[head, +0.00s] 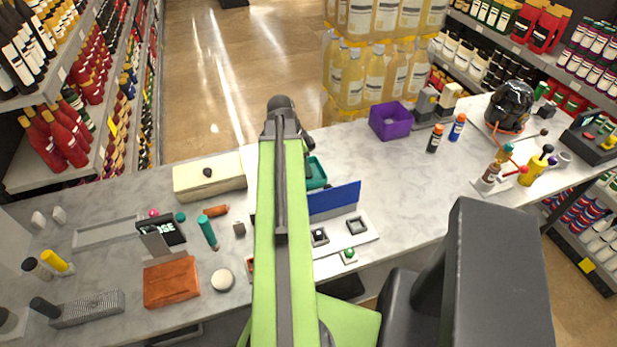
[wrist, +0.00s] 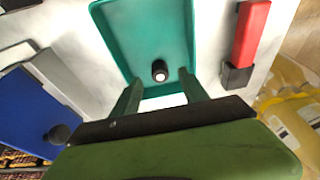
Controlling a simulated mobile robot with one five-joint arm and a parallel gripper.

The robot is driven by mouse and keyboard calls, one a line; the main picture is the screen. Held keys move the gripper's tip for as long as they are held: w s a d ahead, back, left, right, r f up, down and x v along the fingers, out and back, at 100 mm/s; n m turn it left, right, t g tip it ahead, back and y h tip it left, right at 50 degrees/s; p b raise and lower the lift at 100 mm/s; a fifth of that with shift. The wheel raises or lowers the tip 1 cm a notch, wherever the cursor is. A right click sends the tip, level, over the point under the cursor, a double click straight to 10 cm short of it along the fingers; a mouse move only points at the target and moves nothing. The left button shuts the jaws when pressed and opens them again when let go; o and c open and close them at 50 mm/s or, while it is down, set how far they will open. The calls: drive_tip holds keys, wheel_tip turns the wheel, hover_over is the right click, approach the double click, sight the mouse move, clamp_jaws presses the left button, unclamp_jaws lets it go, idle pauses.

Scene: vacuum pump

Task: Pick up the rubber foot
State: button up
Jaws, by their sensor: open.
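The rubber foot (wrist: 160,71) appears to be the small black cylinder with a pale round end, in the wrist view. It lies in a teal tray (wrist: 120,32), near the tray's edge closest to my gripper. My gripper (wrist: 160,86) is open, with its two fingers reaching over that edge on either side of the foot, apart from it. Part of the teal tray (head: 317,172) also shows in the head view, beside my green arm. The foot and my fingertips are hidden by the arm there.
A red and black object (wrist: 250,35) lies right of the tray in the wrist view. A blue panel (head: 335,199) stands in front of the tray in the head view. A purple bin (head: 390,122) is to the right, with bare white counter (head: 400,190) near it.

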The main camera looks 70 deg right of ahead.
drive_tip(key=b+x, duration=0.2)
drive_tip(key=x, duration=0.1)
drive_tip(key=shift+s+d+f, duration=0.1)
drive_tip(key=shift+f, duration=0.2)
drive_tip(key=shift+r, duration=0.15)
clamp_jaws()
